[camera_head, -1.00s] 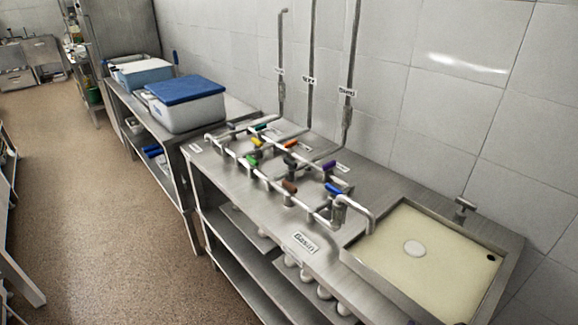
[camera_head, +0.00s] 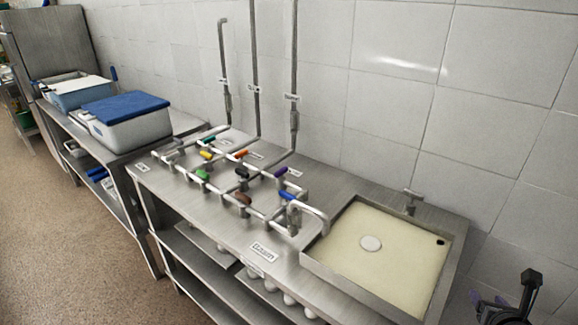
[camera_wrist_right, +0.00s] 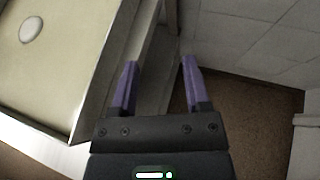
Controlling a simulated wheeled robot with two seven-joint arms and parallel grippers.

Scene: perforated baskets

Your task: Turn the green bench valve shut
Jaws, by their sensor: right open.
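Two green valve handles show on the pipework on the steel bench in the head view: a bright green one (camera_head: 202,175) at the front left and a darker green one (camera_head: 209,140) farther back. Both are small, and their exact handle angle is hard to tell. My right gripper (camera_head: 488,298) is at the lower right corner, right of the sink and far from the valves. In the right wrist view its two purple fingers (camera_wrist_right: 160,66) are apart with nothing between them. My left gripper is not in view.
Yellow (camera_head: 206,155), orange (camera_head: 240,153), black (camera_head: 241,172), brown (camera_head: 243,198) and blue (camera_head: 289,195) handles crowd the greens. A bent spout reaches toward the sink (camera_head: 309,262). A blue-lidded box (camera_head: 125,106) stands left. Vertical pipes run up the tiled wall.

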